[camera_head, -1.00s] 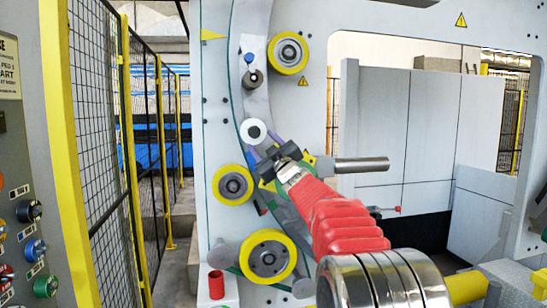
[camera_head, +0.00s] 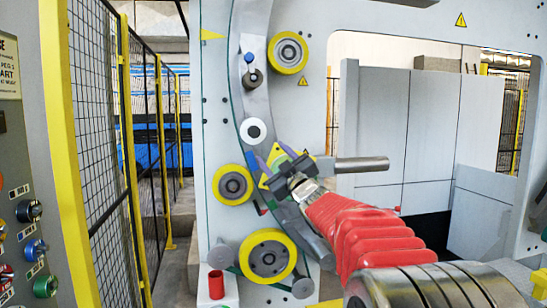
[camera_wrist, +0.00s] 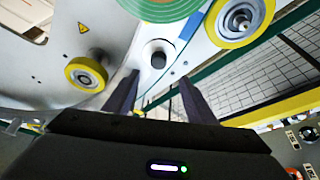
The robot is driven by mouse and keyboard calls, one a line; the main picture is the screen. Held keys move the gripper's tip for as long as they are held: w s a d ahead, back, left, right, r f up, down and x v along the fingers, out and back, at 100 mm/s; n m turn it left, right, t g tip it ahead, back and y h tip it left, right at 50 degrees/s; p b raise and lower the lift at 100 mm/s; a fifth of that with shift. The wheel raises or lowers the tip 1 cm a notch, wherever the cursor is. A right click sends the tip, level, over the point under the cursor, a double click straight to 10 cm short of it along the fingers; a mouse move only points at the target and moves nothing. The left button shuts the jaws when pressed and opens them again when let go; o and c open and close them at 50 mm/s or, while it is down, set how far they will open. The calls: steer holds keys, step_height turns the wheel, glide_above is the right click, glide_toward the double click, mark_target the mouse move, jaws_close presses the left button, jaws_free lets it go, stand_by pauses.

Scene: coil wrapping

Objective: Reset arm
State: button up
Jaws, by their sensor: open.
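My gripper (camera_head: 274,157) is at the end of my red-sleeved arm, in front of the curved grey ring track (camera_head: 246,95). Its two dark fingers are apart, with nothing visible between them. In the head view a white roller with a dark centre (camera_head: 253,131) sits on the track just above and left of the fingers. In the wrist view the gripper (camera_wrist: 158,79) shows open, and a white roller with a dark centre (camera_wrist: 156,56) lies beyond the gap between the fingertips. I cannot tell the exact distance between them.
Yellow-rimmed rollers (camera_head: 288,53) (camera_head: 232,185) (camera_head: 267,256) are mounted around the track. A metal bar (camera_head: 361,165) sticks out right of the gripper. A red cup (camera_head: 216,285) stands lower left. A control panel (camera_head: 20,180) and mesh fence (camera_head: 100,120) are at left.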

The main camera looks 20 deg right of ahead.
stand_by(0.4)
steer(key=s+a+f+m+g, duration=0.2)
steer(key=s+a+f+g, duration=0.3)
steer(key=s+f, duration=0.6)
steer(key=s+a+f+m+g, duration=0.3)
steer(key=s+a+f+g, duration=0.2)
steer(key=s+f, duration=0.7)
steer(key=s+a+f+m+g, duration=0.2)
steer(key=s+a+f+g, duration=0.4)
steer(key=s+f, duration=0.5)
steer(key=s+a, duration=0.2)
steer(key=s, duration=0.7)
steer(key=shift+a+f+h, duration=0.25)
steer(key=shift+f+h, duration=0.15)
